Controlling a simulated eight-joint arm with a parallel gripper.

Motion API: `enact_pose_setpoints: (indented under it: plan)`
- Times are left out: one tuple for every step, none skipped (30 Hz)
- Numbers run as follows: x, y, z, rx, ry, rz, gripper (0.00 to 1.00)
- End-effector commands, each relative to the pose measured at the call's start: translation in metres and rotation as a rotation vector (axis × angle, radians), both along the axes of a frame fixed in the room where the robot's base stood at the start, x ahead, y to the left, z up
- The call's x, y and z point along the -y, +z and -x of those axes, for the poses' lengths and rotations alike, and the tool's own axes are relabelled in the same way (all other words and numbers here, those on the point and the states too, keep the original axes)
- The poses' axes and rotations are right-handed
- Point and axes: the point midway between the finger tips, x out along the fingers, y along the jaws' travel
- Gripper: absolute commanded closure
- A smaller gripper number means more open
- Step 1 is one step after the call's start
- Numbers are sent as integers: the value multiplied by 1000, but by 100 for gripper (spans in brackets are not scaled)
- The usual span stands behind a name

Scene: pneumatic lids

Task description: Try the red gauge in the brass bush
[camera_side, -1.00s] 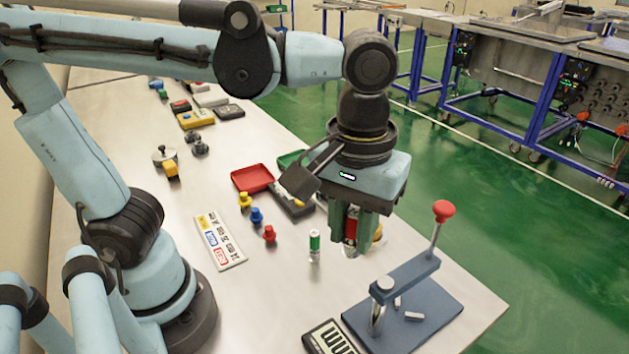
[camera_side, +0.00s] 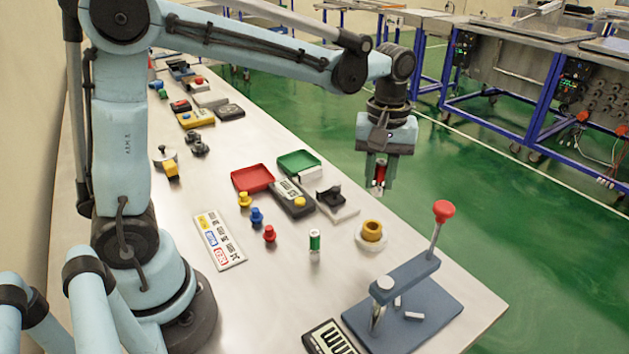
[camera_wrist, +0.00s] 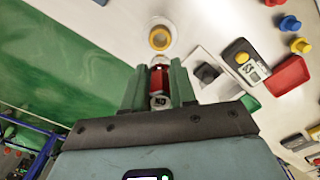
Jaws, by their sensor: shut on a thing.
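My gripper (camera_side: 380,180) is shut on the red gauge (camera_side: 379,174), a small cylinder with a red band and pale metal ends. The gauge also shows between the green fingers in the wrist view (camera_wrist: 159,80). The brass bush (camera_side: 372,230) is a yellow ring on a round white base on the table. My gripper is up in the air, above and behind the bush in the side view, and the gauge is apart from it. In the wrist view the bush (camera_wrist: 160,38) lies just beyond the fingertips.
A green-banded gauge (camera_side: 315,241) stands upright left of the bush. A blue lever press (camera_side: 405,300) with a red knob stands in front. Red (camera_side: 253,178) and green (camera_side: 298,163) trays, a dark block on a white plate (camera_side: 335,204) and coloured knobs lie leftward.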

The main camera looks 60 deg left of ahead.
Motion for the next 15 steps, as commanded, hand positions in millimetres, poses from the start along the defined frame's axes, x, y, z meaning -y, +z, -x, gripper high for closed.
enact_pose_setpoints:
  plan:
    - [0,-7,0,0,0,0,100]
    - [0,-11,0,0,-1,0,100]
    - [0,-14,0,0,-1,0,100]
    - [0,-17,0,0,-1,0,100]
    - [0,-18,0,0,-1,0,100]
    - [0,-20,0,0,-1,0,100]
    - [0,-22,0,0,-1,0,100]
    - [0,-23,0,0,-1,0,100]
    - [1,-24,0,0,-1,0,100]
    - [1,-26,0,0,-1,0,100]
    - [0,-27,0,0,-1,0,100]
    - [1,-29,0,0,-1,0,100]
    - [1,-31,0,0,-1,0,100]
    - [1,-33,0,0,-1,0,100]
    - [1,-35,0,0,-1,0,100]
